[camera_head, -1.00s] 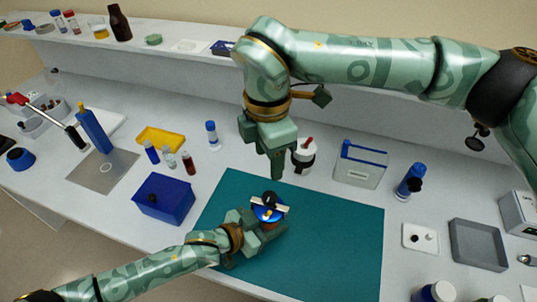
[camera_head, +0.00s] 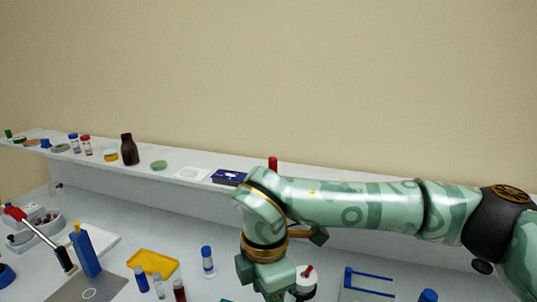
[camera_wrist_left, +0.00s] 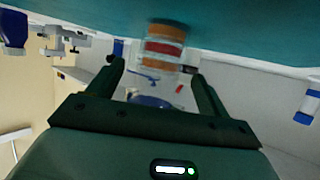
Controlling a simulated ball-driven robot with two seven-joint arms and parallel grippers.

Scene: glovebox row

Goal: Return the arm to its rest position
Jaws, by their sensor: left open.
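My left gripper (camera_wrist_left: 160,78) shows in the left wrist view with its two dark fingers apart. A clear jar with orange and red bands (camera_wrist_left: 163,48) stands on the teal mat (camera_wrist_left: 240,25) just beyond the fingertips, seen upside down. A blue round part (camera_wrist_left: 150,101) shows between the fingers. The left arm is out of the head view. My right arm comes in from the right in the head view. Its gripper (camera_head: 268,285) hangs down at the bottom edge, and its fingertips are cut off, so its opening is hidden.
A shelf at the back holds a brown bottle (camera_head: 129,150), a blue box (camera_head: 229,178) and small jars. On the bench are a yellow tray (camera_head: 152,264), a blue bottle (camera_head: 86,252), several vials and a white container with a red top (camera_head: 305,282) by the right gripper.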

